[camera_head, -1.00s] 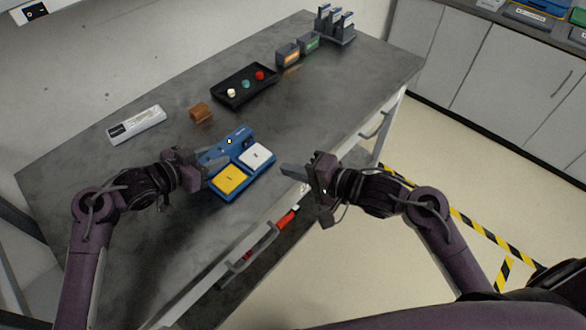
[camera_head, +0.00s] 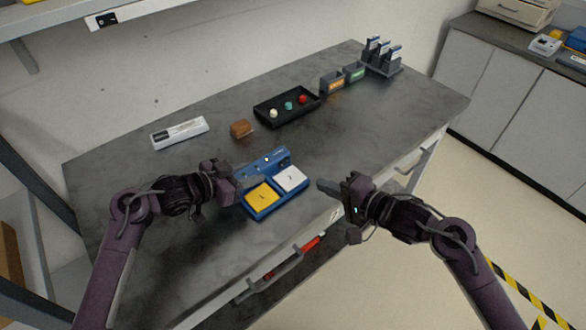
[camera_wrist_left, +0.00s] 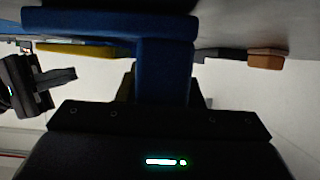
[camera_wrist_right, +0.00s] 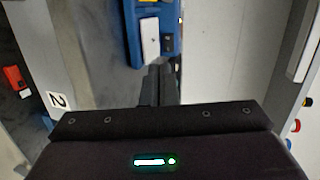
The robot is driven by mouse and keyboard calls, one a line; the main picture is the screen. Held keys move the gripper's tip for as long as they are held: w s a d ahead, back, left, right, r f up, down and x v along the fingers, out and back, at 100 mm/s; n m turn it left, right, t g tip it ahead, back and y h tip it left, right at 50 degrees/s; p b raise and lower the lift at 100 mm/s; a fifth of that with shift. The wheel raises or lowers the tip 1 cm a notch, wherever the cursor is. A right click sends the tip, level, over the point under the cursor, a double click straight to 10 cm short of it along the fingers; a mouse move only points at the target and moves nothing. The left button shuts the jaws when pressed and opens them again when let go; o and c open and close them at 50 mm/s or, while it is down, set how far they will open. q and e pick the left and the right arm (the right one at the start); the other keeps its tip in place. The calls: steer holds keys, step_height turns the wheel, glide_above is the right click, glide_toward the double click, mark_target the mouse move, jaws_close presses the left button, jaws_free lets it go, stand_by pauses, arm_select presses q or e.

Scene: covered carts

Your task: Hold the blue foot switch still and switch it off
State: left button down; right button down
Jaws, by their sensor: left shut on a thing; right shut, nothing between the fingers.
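The blue foot switch (camera_head: 264,214) lies on the grey table (camera_head: 190,240) near its front edge. It has a yellow pedal (camera_head: 259,197) on the left, a white pedal (camera_head: 291,179) on the right, and a raised blue strip behind them with a small light. My left gripper (camera_head: 243,178) is shut on the foot switch's left end; the left wrist view shows its blue body (camera_wrist_left: 162,70) between the fingers. My right gripper (camera_head: 322,185) is shut and empty, just right of the white pedal and apart from it. The right wrist view shows its closed fingertips near the white pedal (camera_wrist_right: 150,40).
Behind the switch are a brown block (camera_head: 241,128), a white labelled box (camera_head: 180,133) and a black tray (camera_head: 287,107) with coloured knobs. Labelled bins (camera_head: 333,82) and a rack (camera_head: 382,60) stand at the far right. Drawer handles line the table front.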

mark_target(282, 165)
arm_select(q)
steer(key=shift+f, duration=0.15)
arm_select(e)
steer(key=x, duration=0.7)
steer(key=r+x, duration=0.1)
steer(key=x, duration=0.2)
steer(key=shift+w+a+f, duration=0.1)
steer(key=shift+w+a, duration=0.15)
steer(key=shift+a, duration=0.05)
